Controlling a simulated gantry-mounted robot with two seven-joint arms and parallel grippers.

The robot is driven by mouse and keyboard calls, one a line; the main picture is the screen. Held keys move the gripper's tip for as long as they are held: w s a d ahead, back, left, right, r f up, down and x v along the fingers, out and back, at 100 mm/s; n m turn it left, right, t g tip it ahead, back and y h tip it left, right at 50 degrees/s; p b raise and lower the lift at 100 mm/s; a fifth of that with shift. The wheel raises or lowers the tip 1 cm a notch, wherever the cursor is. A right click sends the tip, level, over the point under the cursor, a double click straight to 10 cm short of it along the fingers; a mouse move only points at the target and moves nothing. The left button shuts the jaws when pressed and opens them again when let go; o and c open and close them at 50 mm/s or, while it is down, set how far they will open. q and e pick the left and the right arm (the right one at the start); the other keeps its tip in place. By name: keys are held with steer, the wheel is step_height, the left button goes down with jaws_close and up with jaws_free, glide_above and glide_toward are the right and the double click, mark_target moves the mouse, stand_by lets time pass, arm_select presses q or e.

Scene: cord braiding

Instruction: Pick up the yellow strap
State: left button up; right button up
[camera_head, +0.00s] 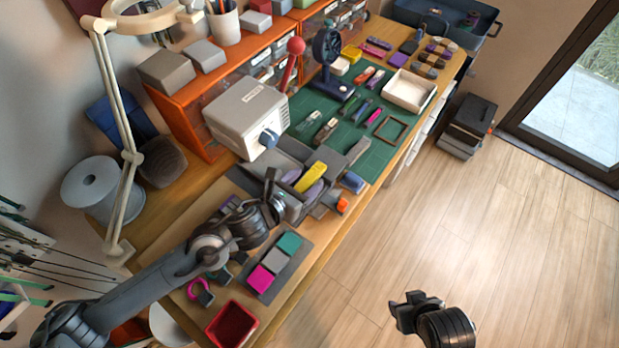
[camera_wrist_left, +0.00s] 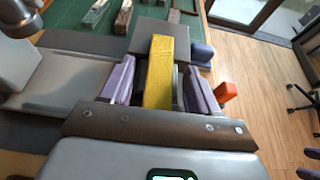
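The yellow strap (camera_head: 311,177) lies in the grey tray area at the near edge of the green mat. In the left wrist view the yellow strap (camera_wrist_left: 159,72) runs lengthwise between the two purple-faced fingers of my left gripper (camera_wrist_left: 160,84). A gap shows on both sides of the strap, so the gripper is open around it and not clamped. In the head view my left gripper (camera_head: 301,183) reaches in at the strap from the left. My right gripper (camera_head: 412,303) hangs over the floor, away from the bench; its fingers are too unclear to judge.
A grey machine (camera_head: 247,117) with a blue knob stands behind the tray. An orange piece (camera_head: 342,205) and a blue piece (camera_head: 352,182) lie close by. A board with coloured squares (camera_head: 274,265) and a red bin (camera_head: 231,325) are nearer. Wood floor is open on the right.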

arm_select(q)
jaws_close()
steer(key=shift+r, duration=0.1)
